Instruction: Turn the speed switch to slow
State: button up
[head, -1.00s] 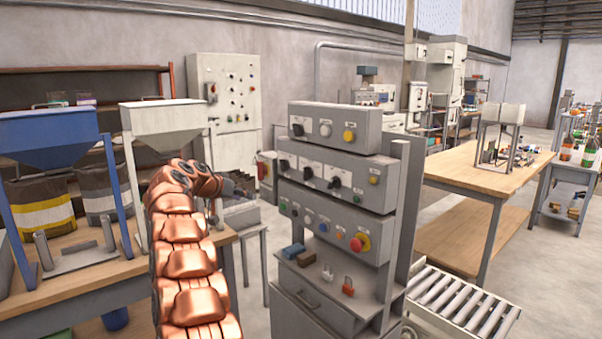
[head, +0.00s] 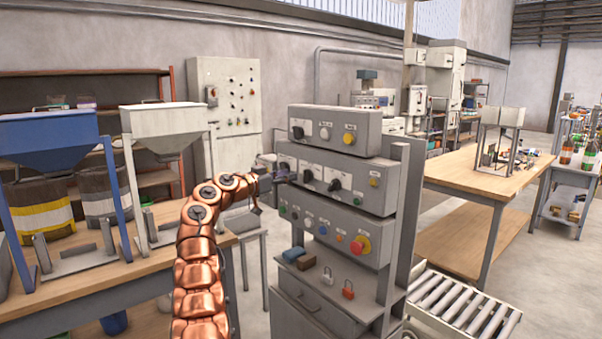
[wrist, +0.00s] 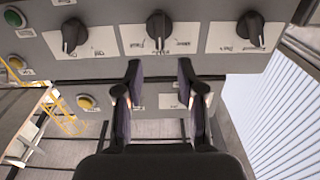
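The middle control box (head: 330,203) carries a row of black rotary switches on white plates. In the wrist view three show: a left one (wrist: 75,35), a middle one (wrist: 158,30) and a right one (wrist: 250,30). Their labels appear upside down and are too small to read, so I cannot tell which is the speed switch. My gripper (wrist: 160,82) is open and empty, its two fingers apart. It lines up with the middle switch in the wrist view, without visible contact. In the head view my gripper (head: 272,178) is at the box's left end, partly covering the leftmost switch.
An upper box (head: 335,128) and a lower box with a red stop button (head: 360,245) sit above and below. Padlocks (head: 348,290) and small blocks (head: 300,254) lie on the ledge. A roller conveyor (head: 460,310) stands right; a hopper bench (head: 100,265) stands left.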

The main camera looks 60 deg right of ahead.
aim_at(304, 171)
jog(key=p+x, duration=0.1)
jog(key=x, duration=0.3)
jog(key=shift+s+d+r+p, duration=0.1)
jog(key=shift+d+r+p, duration=0.05)
jog(key=shift+d+p, duration=0.15)
jog(key=shift+p+x, duration=0.35)
jog(key=shift+x, duration=0.45)
jog(key=shift+c, duration=0.3)
grip_shut()
